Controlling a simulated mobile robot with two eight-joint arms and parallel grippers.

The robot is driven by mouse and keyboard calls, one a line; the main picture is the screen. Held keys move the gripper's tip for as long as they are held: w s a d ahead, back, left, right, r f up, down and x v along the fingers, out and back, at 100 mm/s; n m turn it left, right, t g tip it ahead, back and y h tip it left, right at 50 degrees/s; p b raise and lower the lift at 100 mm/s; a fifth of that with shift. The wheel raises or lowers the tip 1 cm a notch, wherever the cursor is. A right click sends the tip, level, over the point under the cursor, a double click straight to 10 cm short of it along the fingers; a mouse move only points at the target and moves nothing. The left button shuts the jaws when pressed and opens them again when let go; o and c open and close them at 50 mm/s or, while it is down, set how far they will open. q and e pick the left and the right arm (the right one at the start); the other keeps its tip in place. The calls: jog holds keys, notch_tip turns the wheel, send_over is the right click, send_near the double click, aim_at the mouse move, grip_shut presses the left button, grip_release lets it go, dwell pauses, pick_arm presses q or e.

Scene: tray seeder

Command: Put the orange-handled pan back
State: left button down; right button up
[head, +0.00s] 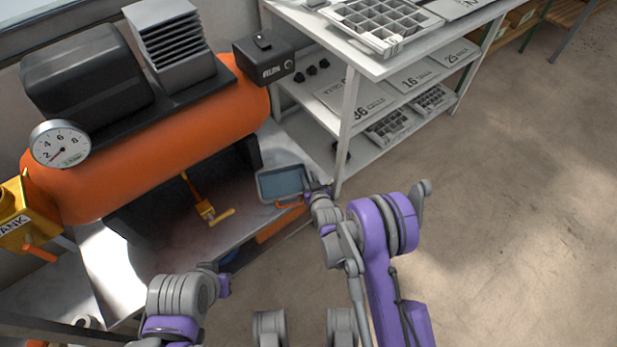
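The pan (283,182) is a shallow grey tray with a blue-grey inside, at the front right of the metal bench below the orange tank. Part of its orange handle (290,205) shows at its near edge. My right gripper (314,192) is at the pan's right side, close to the handle. The fingers are small and partly hidden by my wrist, so I cannot tell if they grip it. My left gripper (223,282) is low in the picture, near the bench's front edge and away from the pan. Its fingers are not clear.
The orange tank (150,150) with a gauge (60,144) overhangs the bench (240,222). An orange-yellow valve part (204,208) is left of the pan. A white shelf unit (345,125) with seed trays (380,22) stands close behind my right gripper. Open floor (520,200) lies to the right.

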jog(key=shift+r, duration=0.1)
jog(key=shift+s+r+p, duration=0.1)
jog(key=shift+r+p, duration=0.1)
jog(key=shift+p, duration=0.1)
jog(key=b+v, duration=0.1)
jog(key=v, duration=1)
jog(key=shift+s, duration=0.35)
jog(key=shift+d+r, duration=0.15)
jog(key=shift+r, duration=0.1)
jog(key=s+d+r+m+g+h, duration=0.15)
jog(key=s+d+r+g, duration=0.35)
jog(key=s+d+r, duration=0.5)
jog(key=s+d+r+g+h, duration=0.1)
jog(key=s+r+g, duration=0.1)
jog(key=s, duration=0.6)
jog(key=s+d+r+m+g, duration=0.1)
jog(key=s+d+r+g, duration=0.1)
jog(key=s, duration=0.7)
jog(key=shift+r+h, duration=0.25)
jog(key=shift+h, duration=0.1)
